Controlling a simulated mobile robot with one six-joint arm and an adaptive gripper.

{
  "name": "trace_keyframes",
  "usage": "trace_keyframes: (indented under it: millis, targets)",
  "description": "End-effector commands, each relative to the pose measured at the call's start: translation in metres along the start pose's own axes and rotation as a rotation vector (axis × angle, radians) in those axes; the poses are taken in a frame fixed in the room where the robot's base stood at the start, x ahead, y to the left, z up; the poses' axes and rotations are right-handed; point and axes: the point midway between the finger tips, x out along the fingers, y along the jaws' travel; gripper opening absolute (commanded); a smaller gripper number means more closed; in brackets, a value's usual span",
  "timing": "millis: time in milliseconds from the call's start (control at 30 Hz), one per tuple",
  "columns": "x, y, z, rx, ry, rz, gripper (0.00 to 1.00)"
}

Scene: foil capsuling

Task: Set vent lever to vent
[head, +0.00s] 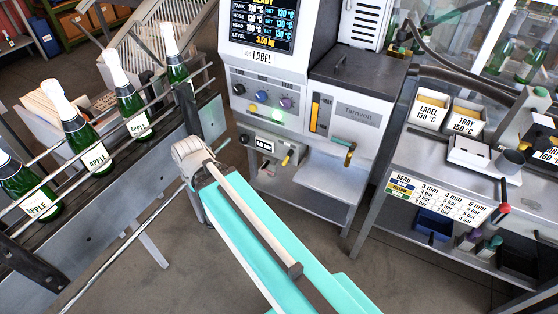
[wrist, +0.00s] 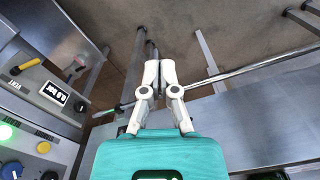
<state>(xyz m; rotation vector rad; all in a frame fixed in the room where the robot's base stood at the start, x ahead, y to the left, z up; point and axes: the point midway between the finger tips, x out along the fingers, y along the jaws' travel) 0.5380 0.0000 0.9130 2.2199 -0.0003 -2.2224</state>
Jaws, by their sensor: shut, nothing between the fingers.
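The vent lever is a small yellow-handled lever (head: 288,157) on the lower front of the machine, just right of a small pressure display (head: 263,144). In the wrist view the yellow lever (wrist: 28,64) shows at the far left edge, slanted, beside a small label and the display (wrist: 54,93). My gripper (wrist: 159,66) is shut and empty, its fingertips together above the floor. It is apart from the lever, with a clear gap to the lever's right in the wrist view. In the head view I cannot make out the fingers; my arm crosses the lower middle.
A conveyor with rails (head: 110,165) carrying foiled green bottles (head: 82,135) runs along the left. Its rail (wrist: 240,70) crosses near my fingers in the wrist view. Knobs (head: 262,100) sit above the lever panel. A brass valve (head: 349,153) hangs to the right. A bench (head: 440,165) stands further right.

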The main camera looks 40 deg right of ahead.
Motion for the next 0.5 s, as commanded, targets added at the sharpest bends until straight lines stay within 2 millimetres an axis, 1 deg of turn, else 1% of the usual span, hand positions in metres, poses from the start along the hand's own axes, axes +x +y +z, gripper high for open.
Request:
trace_keyframes:
  millis: [333, 500]
  targets:
    - [0.002, 0.001, -0.001, 0.001, 0.0, 0.003, 0.0]
    - [0.013, 0.008, -0.007, 0.011, 0.001, 0.031, 0.0]
